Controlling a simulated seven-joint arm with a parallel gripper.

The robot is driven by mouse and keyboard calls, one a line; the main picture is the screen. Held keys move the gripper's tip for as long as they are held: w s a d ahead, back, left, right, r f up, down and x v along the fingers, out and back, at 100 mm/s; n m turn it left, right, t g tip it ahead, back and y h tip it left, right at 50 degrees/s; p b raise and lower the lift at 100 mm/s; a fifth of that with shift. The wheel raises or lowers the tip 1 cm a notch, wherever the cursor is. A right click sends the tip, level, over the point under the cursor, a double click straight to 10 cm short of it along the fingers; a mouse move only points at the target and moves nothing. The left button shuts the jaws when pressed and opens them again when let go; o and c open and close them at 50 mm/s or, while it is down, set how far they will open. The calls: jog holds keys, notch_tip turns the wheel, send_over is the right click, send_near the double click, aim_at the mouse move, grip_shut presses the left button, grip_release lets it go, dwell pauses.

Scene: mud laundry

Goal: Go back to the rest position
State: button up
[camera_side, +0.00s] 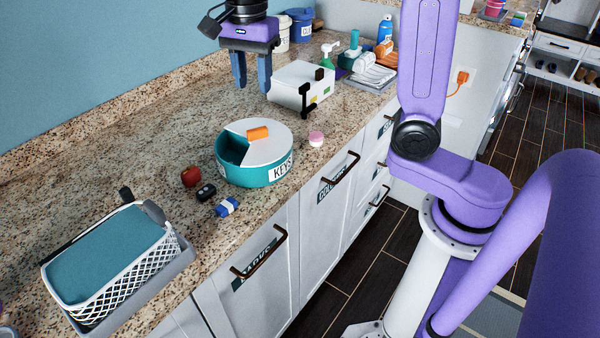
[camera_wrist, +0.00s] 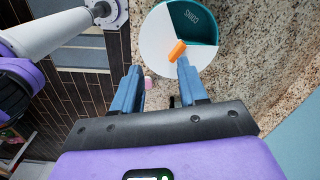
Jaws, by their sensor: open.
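My gripper (camera_side: 251,72) is open and empty, pointing down above the granite counter (camera_side: 160,130). It hangs behind the round teal container in the side view and left of the white box. In the wrist view my gripper (camera_wrist: 157,85) shows its two blue fingers apart with nothing clasped between them. The teal container (camera_side: 236,172), labelled KEYS, has a white top with an open wedge and an orange block (camera_side: 258,133) lying on it. The container (camera_wrist: 205,25) and the orange block (camera_wrist: 177,50) also show in the wrist view.
A white box (camera_side: 297,85) with a black handle stands near my gripper. A lidded basket (camera_side: 110,262) stands at front left; bottles stand behind.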

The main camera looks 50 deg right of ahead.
jog(key=s+d+f+n, duration=0.1)
jog(key=s+f+n, duration=0.2)
jog(key=s+n, duration=0.5)
jog(key=s+d+f+n, duration=0.1)
jog(key=s+f+n, duration=0.2)
jog(key=s+n, duration=0.6)
jog(key=s+d+f+n, duration=0.1)
jog(key=s+f+n, duration=0.3)
jog(key=s+n, duration=0.5)
jog(key=shift+s+d+n, duration=0.15)
jog(key=shift+d+n, duration=0.1)
jog(key=shift+n, duration=0.55)
